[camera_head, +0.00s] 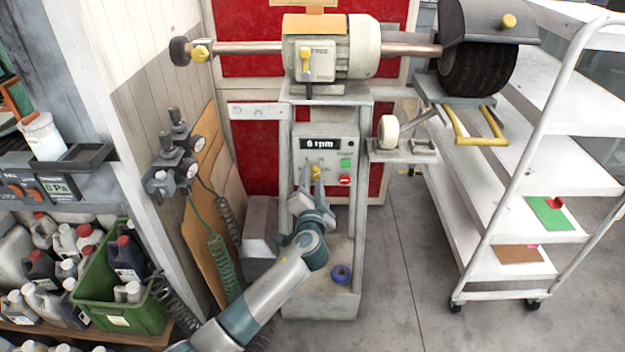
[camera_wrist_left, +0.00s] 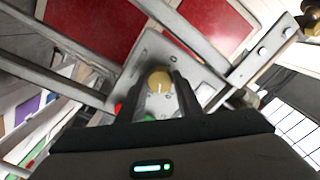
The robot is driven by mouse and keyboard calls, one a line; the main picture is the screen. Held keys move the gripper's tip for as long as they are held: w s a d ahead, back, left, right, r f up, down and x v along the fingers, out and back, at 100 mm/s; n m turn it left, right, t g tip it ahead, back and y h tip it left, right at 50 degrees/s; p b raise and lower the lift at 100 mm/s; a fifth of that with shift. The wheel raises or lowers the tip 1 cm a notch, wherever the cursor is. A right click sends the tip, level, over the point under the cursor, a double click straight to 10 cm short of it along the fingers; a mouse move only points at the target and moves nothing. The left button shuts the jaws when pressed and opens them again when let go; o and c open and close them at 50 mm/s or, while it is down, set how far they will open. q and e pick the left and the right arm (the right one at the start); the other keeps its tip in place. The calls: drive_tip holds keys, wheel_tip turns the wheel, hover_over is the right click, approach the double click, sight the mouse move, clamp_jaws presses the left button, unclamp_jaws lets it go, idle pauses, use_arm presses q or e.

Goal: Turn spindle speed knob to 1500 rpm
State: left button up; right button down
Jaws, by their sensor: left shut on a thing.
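The spindle speed knob (camera_head: 316,171) is a small yellow knob on the grey control panel (camera_head: 345,139), below a dark display that reads 0 rpm (camera_head: 321,143). My left gripper (camera_head: 312,174) is at the panel with its fingers on either side of the knob, shut on it. In the left wrist view the knob (camera_wrist_left: 159,80) shows as a round brass-coloured face with a pale mark, between the two dark fingers (camera_wrist_left: 159,98). The fingers hide part of the dial around it. My right gripper is in neither view.
A green button (camera_head: 346,163) and a red button (camera_head: 345,180) sit close right of the knob. The buffing machine motor (camera_head: 355,50) stands above. A white shelf cart (camera_head: 500,190) is at right, and a green crate (camera_head: 140,312) at lower left.

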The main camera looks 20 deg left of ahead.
use_arm(q)
drive_tip(key=m+p, duration=0.2)
drive_tip(key=m, duration=0.3)
drive_tip(key=shift+m, duration=0.4)
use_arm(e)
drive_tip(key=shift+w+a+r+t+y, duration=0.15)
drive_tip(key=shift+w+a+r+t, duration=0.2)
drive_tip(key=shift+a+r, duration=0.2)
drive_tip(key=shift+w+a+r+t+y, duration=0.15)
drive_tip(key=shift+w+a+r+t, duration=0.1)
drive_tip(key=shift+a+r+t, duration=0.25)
use_arm(q)
drive_tip(key=o, duration=1)
drive_tip(key=shift+o, duration=0.2)
drive_tip(key=shift+s+d, duration=0.15)
drive_tip(key=shift+s, duration=0.35)
drive_tip(key=b+v, duration=0.2)
drive_tip(key=v, duration=1.4)
drive_tip(key=shift+s, duration=0.15)
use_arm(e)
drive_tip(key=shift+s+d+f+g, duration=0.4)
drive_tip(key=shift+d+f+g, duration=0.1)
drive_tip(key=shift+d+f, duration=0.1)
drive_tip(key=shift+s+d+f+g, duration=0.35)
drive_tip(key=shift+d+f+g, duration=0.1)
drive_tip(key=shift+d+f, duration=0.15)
